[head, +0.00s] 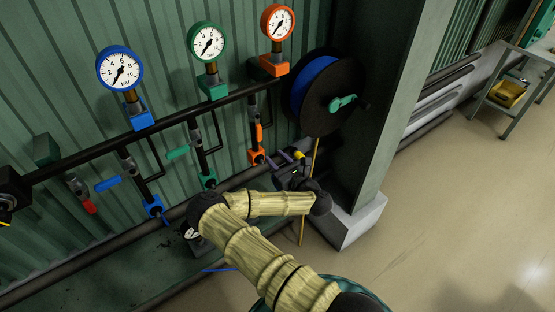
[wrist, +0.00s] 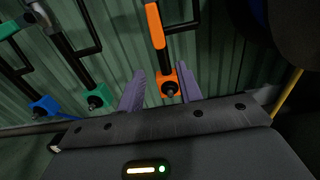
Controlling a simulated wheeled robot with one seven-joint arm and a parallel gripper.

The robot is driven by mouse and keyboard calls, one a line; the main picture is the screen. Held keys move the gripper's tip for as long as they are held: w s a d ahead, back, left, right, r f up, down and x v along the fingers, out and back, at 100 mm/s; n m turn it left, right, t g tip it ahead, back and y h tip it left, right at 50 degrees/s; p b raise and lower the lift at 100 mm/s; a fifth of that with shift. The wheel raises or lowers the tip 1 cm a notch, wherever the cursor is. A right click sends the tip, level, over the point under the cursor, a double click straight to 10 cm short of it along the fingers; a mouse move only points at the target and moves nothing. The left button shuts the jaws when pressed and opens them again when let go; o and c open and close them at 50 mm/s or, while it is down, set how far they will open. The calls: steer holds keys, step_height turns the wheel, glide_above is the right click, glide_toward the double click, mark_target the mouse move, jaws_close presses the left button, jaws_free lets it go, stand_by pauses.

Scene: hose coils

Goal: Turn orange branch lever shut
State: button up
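The orange branch lever (head: 259,133) lies in line with its vertical pipe, below the orange gauge (head: 278,22). In the wrist view the orange lever (wrist: 155,25) runs up the picture above the orange end fitting (wrist: 168,86). My gripper (head: 279,160) is just right of the orange end fitting (head: 257,157) in the head view. In the wrist view its two purple fingers (wrist: 160,72) stand apart with the fitting showing between them. I cannot tell whether they touch it. The lever is beyond the fingertips and not held.
The green lever (head: 178,152) and blue lever (head: 107,184) stick out leftward from their pipes. A black hose reel (head: 323,118) and a pillar (head: 390,110) stand right of the orange branch. Open floor lies at right.

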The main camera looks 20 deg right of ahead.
steer(key=shift+w, duration=0.1)
steer(key=b+x, duration=0.1)
steer(key=x, duration=0.7)
stand_by(0.8)
steer(key=shift+w+a, duration=0.1)
steer(key=shift+w, duration=0.25)
steer(key=shift+c, duration=0.3)
jaws_close()
steer(key=s+a+r+m+p, duration=0.3)
steer(key=a+r+m+p, duration=0.7)
steer(key=m, duration=0.7)
steer(key=shift+s+m+p, duration=0.3)
steer(key=shift+m+p, duration=0.1)
steer(key=shift+o, duration=0.2)
jaws_free()
steer(key=shift+d, duration=0.1)
